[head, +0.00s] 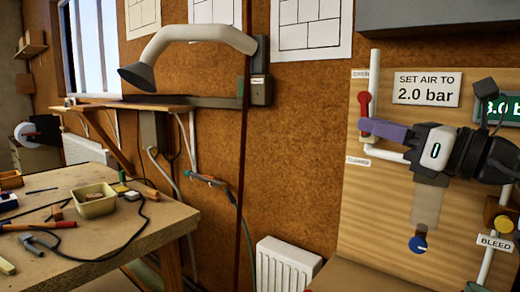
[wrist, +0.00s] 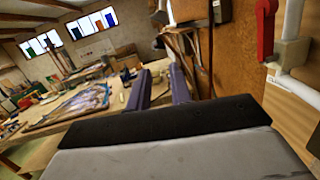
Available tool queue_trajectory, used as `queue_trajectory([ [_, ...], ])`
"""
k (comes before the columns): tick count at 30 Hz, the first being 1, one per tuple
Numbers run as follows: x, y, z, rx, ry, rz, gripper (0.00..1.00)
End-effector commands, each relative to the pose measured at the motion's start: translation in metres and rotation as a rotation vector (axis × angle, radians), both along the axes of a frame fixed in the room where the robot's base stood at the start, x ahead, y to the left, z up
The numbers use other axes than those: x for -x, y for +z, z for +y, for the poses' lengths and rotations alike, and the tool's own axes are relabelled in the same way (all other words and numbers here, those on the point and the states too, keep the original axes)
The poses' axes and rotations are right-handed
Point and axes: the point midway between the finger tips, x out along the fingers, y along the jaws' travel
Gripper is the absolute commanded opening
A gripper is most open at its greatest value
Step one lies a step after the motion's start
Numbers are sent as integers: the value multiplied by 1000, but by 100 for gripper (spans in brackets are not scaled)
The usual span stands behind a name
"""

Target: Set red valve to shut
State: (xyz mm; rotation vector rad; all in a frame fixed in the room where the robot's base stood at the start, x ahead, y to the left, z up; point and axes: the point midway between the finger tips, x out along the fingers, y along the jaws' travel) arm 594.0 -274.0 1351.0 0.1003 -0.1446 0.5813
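The red valve (head: 364,103) is a red lever on a white pipe, on a wooden board at the right of the head view. Its lever points up, towards the label "OPEN" (head: 361,73); the label "CLOSED" (head: 358,161) is below. In the wrist view the red lever (wrist: 266,28) is at the upper right, outside the fingers. My gripper (head: 366,127) has purple fingers that point left, and their tips overlap the lever's lower end in the head view. In the wrist view the fingers (wrist: 159,82) stand apart with nothing between them. Contact with the lever cannot be told.
The sign "SET AIR TO 2.0 bar" (head: 427,88) and a green display (head: 502,110) are on the board. Below my arm are a blue knob (head: 418,244) and a yellow part above the label "BLEED" (head: 495,242). A cluttered workbench (head: 100,235) stands left.

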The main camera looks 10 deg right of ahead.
Motion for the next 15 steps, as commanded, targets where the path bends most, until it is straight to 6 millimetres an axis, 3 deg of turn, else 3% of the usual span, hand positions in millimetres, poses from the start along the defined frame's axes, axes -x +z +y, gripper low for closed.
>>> queue_trajectory([
  [15, -32, -15, 103, -133, 345, -56, 21],
])
